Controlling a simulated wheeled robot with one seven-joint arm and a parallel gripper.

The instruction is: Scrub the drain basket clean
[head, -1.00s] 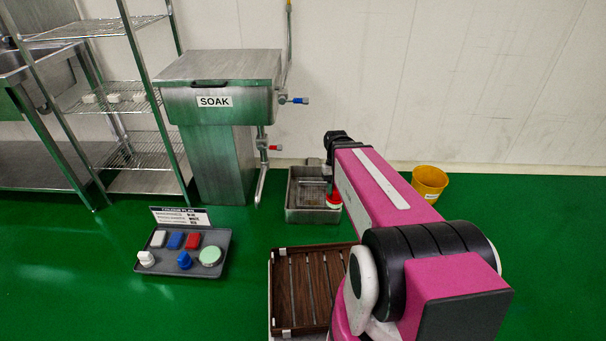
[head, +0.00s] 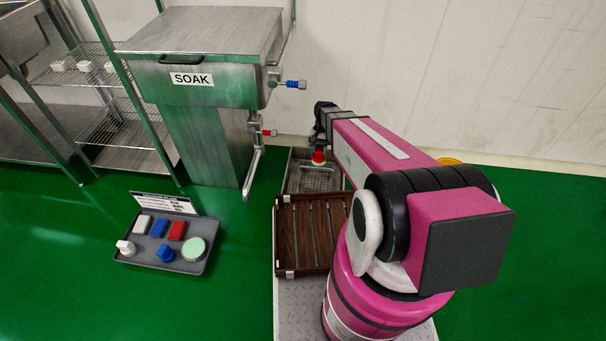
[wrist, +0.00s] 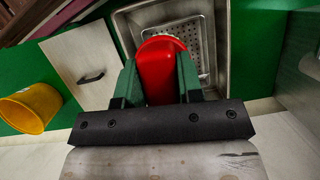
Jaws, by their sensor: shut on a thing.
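The drain basket (head: 313,181) is a perforated metal tray inside a steel floor drain box (head: 287,180), beyond the slatted wooden rack. In the wrist view the basket (wrist: 205,48) shows its rows of holes behind the red tool. My gripper (head: 320,145) is over the far part of the drain box and points down. It is shut on a red rounded brush (head: 319,157). In the wrist view the red brush (wrist: 161,68) sits between the two green-looking fingers of my gripper (wrist: 158,82). The brush's underside is hidden, so I cannot tell whether it touches the basket.
A slatted wooden rack (head: 310,235) lies just in front of the drain. A grey tray (head: 207,262) of coloured brushes and pads is on the left. The steel SOAK tank (head: 200,60) stands behind left. A yellow bucket (wrist: 30,108) and a panel with a handle (wrist: 75,60) are beside the drain.

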